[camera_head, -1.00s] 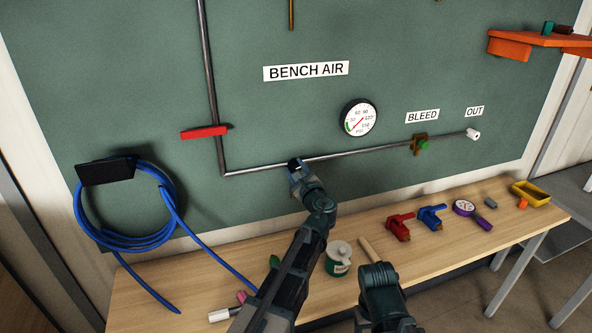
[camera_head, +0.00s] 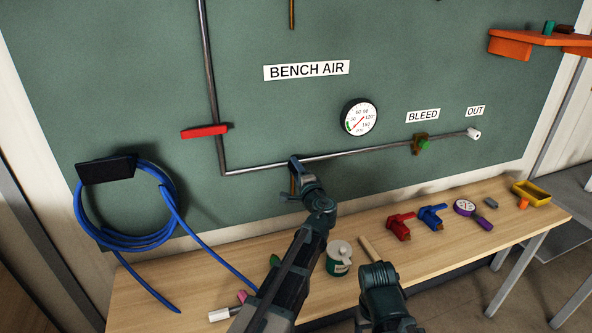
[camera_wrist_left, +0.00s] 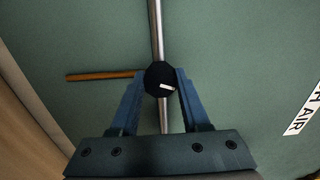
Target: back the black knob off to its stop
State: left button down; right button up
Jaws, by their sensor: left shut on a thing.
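The black knob (camera_wrist_left: 158,72) is round, with a white mark on its face pointing right and slightly down in the left wrist view. It sits in front of the metal pipe (camera_wrist_left: 156,24). My left gripper (camera_wrist_left: 160,84) is shut on the knob, one blue finger on each side. In the head view my left gripper (camera_head: 295,167) is at the horizontal pipe (camera_head: 375,149) below the BENCH AIR label and mostly hides the knob. My right arm shows at the bottom, its gripper out of view.
A brass rod (camera_wrist_left: 102,76) extends down from the pipe near the knob. A pressure gauge (camera_head: 359,118), a red handle (camera_head: 204,131), a green bleed knob (camera_head: 424,144) and a coiled blue hose (camera_head: 168,232) are nearby. Tools and a green-labelled tin (camera_head: 339,262) stand on the bench (camera_head: 140,290).

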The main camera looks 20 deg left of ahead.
pick_arm(q)
jog(key=shift+f+n, duration=0.1)
jog(key=shift+n, duration=1.8)
jog(key=shift+s+n, duration=0.1)
jog(key=shift+n, duration=0.2)
jog(key=shift+c, duration=1.9)
grip_release()
jog(key=v, duration=1.3)
jog(key=shift+s+d, duration=0.25)
jog(key=shift+s, duration=0.05)
